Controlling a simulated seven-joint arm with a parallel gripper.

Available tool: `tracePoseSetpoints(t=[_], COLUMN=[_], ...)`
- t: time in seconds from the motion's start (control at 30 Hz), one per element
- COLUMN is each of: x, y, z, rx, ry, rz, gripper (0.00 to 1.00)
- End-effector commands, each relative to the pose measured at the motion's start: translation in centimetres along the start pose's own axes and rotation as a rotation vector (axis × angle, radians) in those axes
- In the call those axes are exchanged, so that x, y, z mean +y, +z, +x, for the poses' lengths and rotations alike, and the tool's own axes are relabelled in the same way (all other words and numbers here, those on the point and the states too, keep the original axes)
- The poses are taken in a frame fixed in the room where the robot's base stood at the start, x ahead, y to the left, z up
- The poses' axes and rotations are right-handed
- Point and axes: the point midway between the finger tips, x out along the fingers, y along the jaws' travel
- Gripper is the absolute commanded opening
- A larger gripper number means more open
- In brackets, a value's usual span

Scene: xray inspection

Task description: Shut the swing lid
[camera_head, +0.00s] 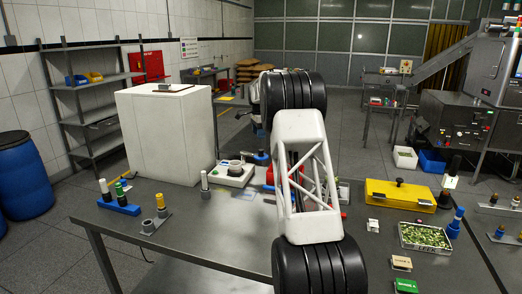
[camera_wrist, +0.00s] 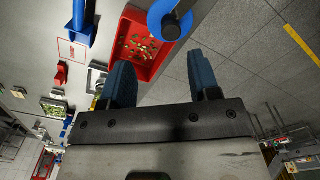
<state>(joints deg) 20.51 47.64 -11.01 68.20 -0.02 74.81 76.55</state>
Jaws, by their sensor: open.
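A yellow box (camera_head: 385,192) with a black knob on top stands on the right of the table in the head view. A large white cabinet (camera_head: 155,135) with a dark flat plate (camera_head: 167,88) on top stands at the back left of the table. I cannot tell for certain which part is the swing lid. My gripper (camera_wrist: 163,80) shows in the wrist view with two blue-padded fingers apart and nothing between them. In the head view my own arm hides it. Beyond the fingers lies a red tray (camera_wrist: 153,68) of small greenish pieces, with a round blue part (camera_wrist: 162,24) beside it.
A tray of green pieces (camera_head: 425,238) and a blue upright part (camera_head: 455,223) stand at the right. A blue holder (camera_head: 120,207) and a grey holder (camera_head: 155,223) stand at the left. A white device (camera_head: 233,174) sits mid-table. The front left of the table is clear.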

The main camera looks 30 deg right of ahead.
Motion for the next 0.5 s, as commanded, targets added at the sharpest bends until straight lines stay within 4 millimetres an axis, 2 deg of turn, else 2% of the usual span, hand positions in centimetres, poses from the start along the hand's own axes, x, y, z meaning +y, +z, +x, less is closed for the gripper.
tracePoseSetpoints(t=[0.2, 0.5], x=[-1.3, -1.5], y=[-1.4, -1.6], z=[1.6, 1.8], rx=[-0.001, -0.002], ry=[0.005, 0.006], rz=[0.044, 0.052], gripper=[0.56, 0.56])
